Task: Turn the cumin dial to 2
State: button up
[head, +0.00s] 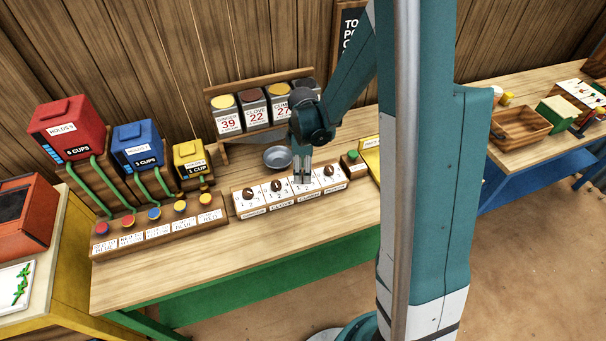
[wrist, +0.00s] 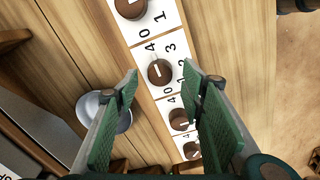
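A wooden strip (head: 238,213) on the counter carries a row of dark knobs on white number cards. The third from the left, by the label that seems to read cumin (head: 309,195), is hidden behind my gripper (head: 302,180).
The clove dial (head: 276,186), ginger dial (head: 250,197) and right-hand dial (head: 329,170) stand close in the same row. A metal bowl (head: 278,157) sits behind the strip. A green button (head: 352,156) is to the right. The counter in front is clear.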

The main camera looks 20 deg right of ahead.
jog(key=shift+f, duration=1.2)
jog(key=c, duration=0.9)
